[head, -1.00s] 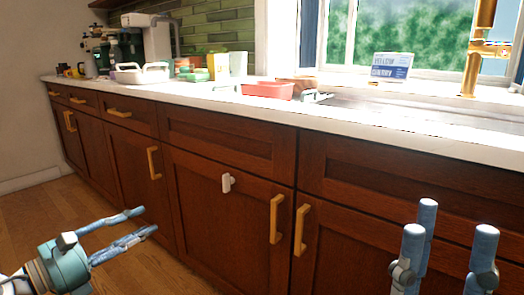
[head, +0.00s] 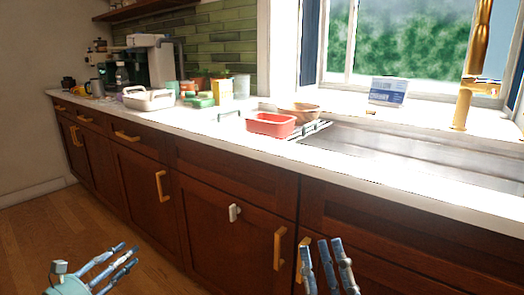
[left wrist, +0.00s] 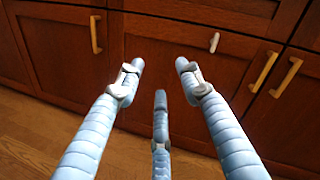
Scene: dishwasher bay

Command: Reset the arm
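My left gripper (head: 126,257) is low at the left in the head view, over the wood floor. Its fingers are spread with nothing between them. The left wrist view shows the fingers (left wrist: 160,80) apart and empty, in front of the brown cabinet doors. My right gripper (head: 322,246) is at the lower middle in the head view, in front of the cabinets. Its fingers point up with gaps between them, and no object shows in them. Its palm is out of frame.
Brown cabinets (head: 205,225) with gold handles run under a white counter (head: 200,122). The counter holds a white dish (head: 148,100), a red container (head: 270,125), a bowl (head: 300,112) and a sink (head: 400,150). The wood floor (head: 40,240) at left is clear.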

